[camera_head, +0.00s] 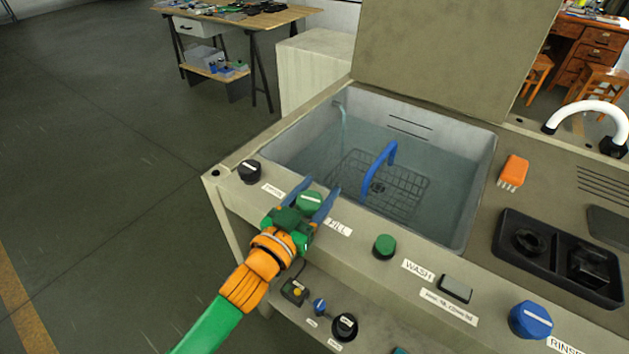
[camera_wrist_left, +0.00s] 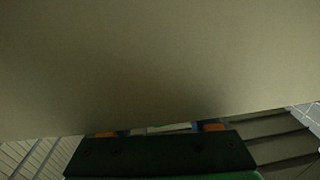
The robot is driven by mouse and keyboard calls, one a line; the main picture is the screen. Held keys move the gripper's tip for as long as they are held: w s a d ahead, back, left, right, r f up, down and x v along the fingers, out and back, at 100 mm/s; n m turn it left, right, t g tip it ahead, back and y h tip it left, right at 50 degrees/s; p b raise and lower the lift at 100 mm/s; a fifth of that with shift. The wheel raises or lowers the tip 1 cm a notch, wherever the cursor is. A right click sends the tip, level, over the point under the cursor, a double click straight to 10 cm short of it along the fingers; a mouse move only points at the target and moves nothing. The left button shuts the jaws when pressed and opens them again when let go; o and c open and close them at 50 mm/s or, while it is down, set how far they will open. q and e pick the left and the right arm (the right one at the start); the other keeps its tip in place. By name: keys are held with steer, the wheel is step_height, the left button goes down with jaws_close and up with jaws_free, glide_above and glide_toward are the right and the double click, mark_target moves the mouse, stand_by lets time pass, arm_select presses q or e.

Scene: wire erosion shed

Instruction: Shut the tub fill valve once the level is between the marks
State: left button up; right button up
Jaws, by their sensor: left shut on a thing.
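The grey tub (camera_head: 296,140) holds clear water (camera_head: 330,160); a thin stream (camera_head: 344,125) runs in at its back left corner. Two dark level marks (camera_head: 408,127) are on the back wall. The water surface seems near or below the lower mark; I cannot tell exactly. The green fill valve knob (camera_head: 309,201) sits on the front ledge beside the FILL label (camera_head: 340,228). My left gripper (camera_head: 319,190) has its blue fingers on either side of this knob, shut on it. In the left wrist view, a plain beige surface hides the knob. My right gripper is not in view.
A wire basket with a blue handle (camera_head: 380,165) sits in the tub. Nearby on the ledge are a black knob (camera_head: 249,172), a green knob (camera_head: 385,246) by WASH and a blue RINSE knob (camera_head: 530,320). The raised lid (camera_head: 450,50) stands behind. Open floor lies left.

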mark_target(299, 209)
arm_select(q)
steer(key=shift+s+d+r+m+g+h+p, duration=0.1)
steer(key=shift+m+g+h+p, duration=0.15)
steer(key=shift+m+g+h, duration=0.3)
steer(key=shift+d+r+m+g+h+p, duration=0.1)
steer(key=shift+m+g+h+p, duration=0.2)
steer(key=shift+h, duration=0.35)
steer(key=shift+f+m+g+h, duration=0.1)
steer(key=shift+m+g+h, duration=0.35)
steer(key=shift+m+h, duration=0.15)
steer(key=shift+s+d, duration=0.1)
steer(key=o, duration=1.4)
steer(key=shift+f, duration=0.1)
steer(key=shift+c, duration=0.2)
steer(key=v, duration=0.6)
steer(key=shift+s+a, duration=0.4)
steer(key=shift+a, duration=0.05)
